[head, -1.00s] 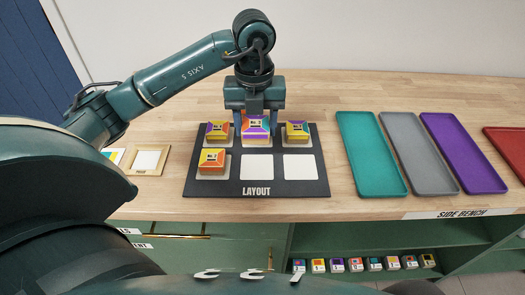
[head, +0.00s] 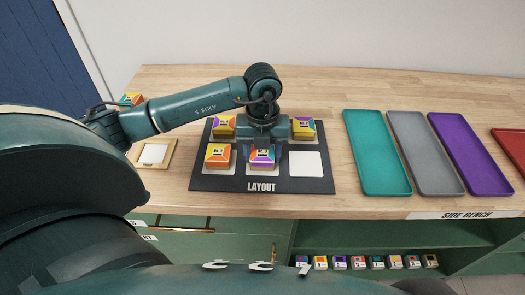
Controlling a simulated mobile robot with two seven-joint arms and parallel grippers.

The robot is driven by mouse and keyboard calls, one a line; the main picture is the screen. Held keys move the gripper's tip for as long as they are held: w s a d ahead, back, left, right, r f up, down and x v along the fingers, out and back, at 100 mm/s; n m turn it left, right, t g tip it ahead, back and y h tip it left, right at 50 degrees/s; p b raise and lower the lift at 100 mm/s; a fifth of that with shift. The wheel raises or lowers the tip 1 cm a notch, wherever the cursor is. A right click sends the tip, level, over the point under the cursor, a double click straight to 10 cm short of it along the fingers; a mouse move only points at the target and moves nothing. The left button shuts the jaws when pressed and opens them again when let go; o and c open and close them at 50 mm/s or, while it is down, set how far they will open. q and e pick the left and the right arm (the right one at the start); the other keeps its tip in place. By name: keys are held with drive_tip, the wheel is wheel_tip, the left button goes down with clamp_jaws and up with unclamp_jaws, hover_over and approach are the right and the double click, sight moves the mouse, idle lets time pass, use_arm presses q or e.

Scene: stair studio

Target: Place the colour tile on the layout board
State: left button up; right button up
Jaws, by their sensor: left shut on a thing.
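My left gripper (head: 263,149) is shut on a colour tile (head: 262,157) with orange, white and purple on top. The tile is over the front middle white square of the black layout board (head: 220,184). I cannot tell if it touches the board. Other colour tiles sit on the board: one back left (head: 223,124), one back right (head: 303,126) and one front left (head: 217,154). The front right white square (head: 306,164) is bare. My gripper hides the back middle square. My right gripper is not in view.
A wooden frame with a white centre (head: 153,154) lies left of the board. Another tile (head: 131,99) shows behind my left arm. Teal (head: 377,150), grey (head: 420,150), purple (head: 470,150) and red (head: 513,148) trays lie at right. Several small tiles stand on the shelf below.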

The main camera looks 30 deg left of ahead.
sight(263, 153)
use_arm(q)
drive_tip(key=shift+f, duration=0.1)
drive_tip(key=shift+f, duration=0.15)
drive_tip(key=o, duration=1)
drive_tip(key=shift+r, duration=0.8)
wheel_tip(263, 153, up, 11)
